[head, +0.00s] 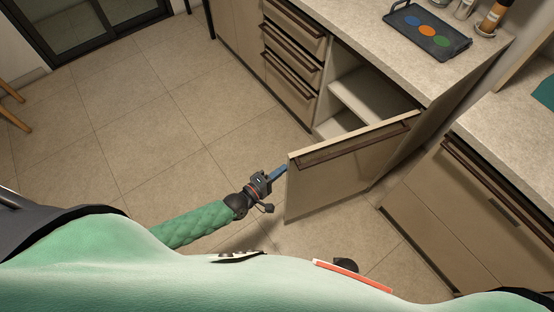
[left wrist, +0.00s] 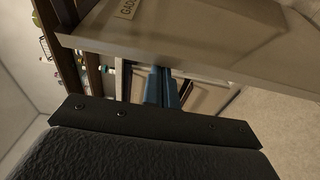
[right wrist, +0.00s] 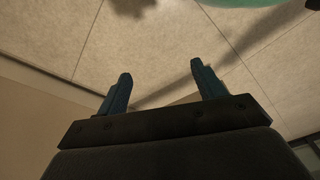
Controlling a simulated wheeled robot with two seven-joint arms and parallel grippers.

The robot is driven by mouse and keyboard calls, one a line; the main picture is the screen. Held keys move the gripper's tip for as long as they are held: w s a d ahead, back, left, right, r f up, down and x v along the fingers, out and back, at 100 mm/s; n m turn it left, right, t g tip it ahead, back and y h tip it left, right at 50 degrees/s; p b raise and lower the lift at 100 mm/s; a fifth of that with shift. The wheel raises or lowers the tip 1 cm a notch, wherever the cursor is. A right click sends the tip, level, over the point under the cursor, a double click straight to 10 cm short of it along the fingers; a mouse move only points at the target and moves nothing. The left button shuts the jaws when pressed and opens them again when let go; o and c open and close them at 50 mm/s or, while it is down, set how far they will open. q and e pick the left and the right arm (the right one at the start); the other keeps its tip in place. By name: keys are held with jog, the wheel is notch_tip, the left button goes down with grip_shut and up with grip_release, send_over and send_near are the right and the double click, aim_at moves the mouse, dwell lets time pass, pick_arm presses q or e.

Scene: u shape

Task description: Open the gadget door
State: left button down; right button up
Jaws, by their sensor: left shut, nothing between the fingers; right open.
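The beige cabinet door (head: 345,172) with a dark handle bar (head: 355,146) along its top stands swung out from the counter. The open cabinet interior (head: 352,100) shows a pale shelf. My left gripper (head: 280,172) is shut and empty, with its blue fingertips at the door's free edge; I cannot tell whether they touch it. In the left wrist view, the closed fingers (left wrist: 162,86) are by a beige panel (left wrist: 200,45) with a partly visible label starting "GAD". My right gripper (right wrist: 160,70) is open and empty in the right wrist view, with floor tiles beyond it.
A stack of drawers (head: 293,55) is left of the opening. The countertop (head: 405,65) above holds a dark tray (head: 428,32) with coloured discs and several bottles. Another counter unit (head: 480,190) stands close on the right. The tiled floor (head: 140,115) at left is clear.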

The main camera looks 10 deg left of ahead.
pick_arm(q)
jog(key=s+d+p, duration=0.2)
jog(key=s+d, duration=0.4)
jog(key=s, duration=0.2)
jog(key=shift+n+t+y, duration=0.3)
jog(key=shift+y, duration=0.1)
pick_arm(e)
notch_tip(320, 180, down, 6)
jog(key=s+d, duration=0.2)
jog(key=shift+s+r, duration=0.15)
jog(key=shift+r, duration=0.1)
jog(key=shift+d, duration=0.15)
